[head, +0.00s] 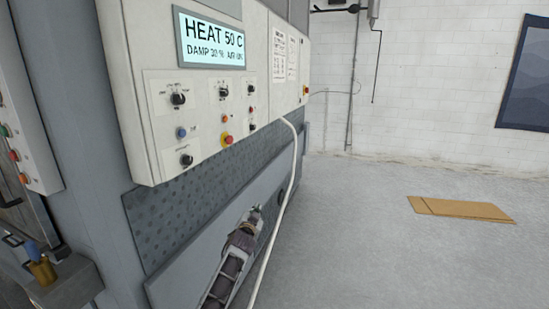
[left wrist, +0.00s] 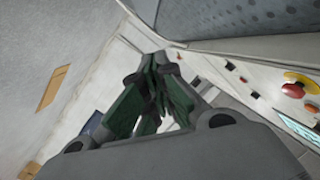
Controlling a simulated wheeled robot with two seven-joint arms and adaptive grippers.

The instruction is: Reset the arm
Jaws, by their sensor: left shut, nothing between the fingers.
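My left arm (head: 226,278) rises from the bottom middle of the head view, in front of the grey lower side of the washer. My left gripper (head: 254,213) is at its far end, below the control panel (head: 205,110), apart from the knobs and buttons. In the left wrist view the left gripper (left wrist: 158,65) has its dark fingers with green parts drawn together, with nothing held between them. My right gripper is in neither view.
The panel's display (head: 212,42) reads HEAT 50 C. A red button on a yellow base (head: 227,140) sits low on the panel. A pale hose (head: 291,165) hangs close beside my left arm. Flat cardboard (head: 460,209) lies on the open floor to the right.

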